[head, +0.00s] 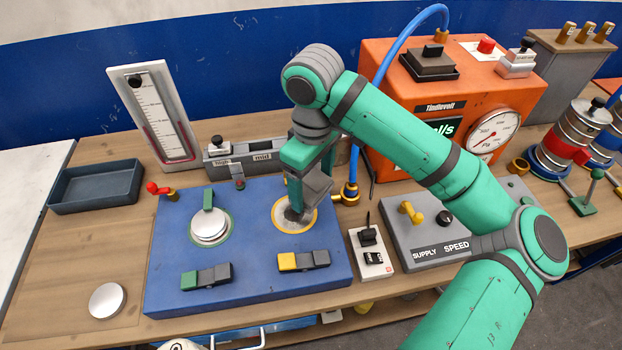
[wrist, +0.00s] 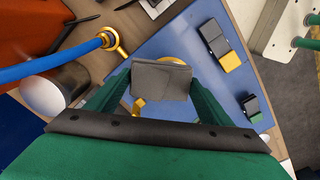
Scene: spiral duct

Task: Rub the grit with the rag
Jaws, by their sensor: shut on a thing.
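My gripper (head: 306,196) points down over the yellow-ringed port (head: 281,222) on the right side of the blue plate (head: 170,270). In the wrist view, my gripper (wrist: 158,95) is shut on a folded grey rag (wrist: 161,80). The rag hides most of the yellow-ringed port (wrist: 187,58) there. In the head view, the rag's lower end is low at the ring; I cannot tell whether it touches the surface. I cannot make out the grit apart from the rag and gripper.
A silver-capped port (head: 209,226) sits left on the plate, with green (head: 206,277) and yellow (head: 303,261) switches in front. A blue hose (head: 395,45) on a brass elbow (head: 349,193) stands close right of my gripper. A grey gauge block (head: 240,157) stands behind.

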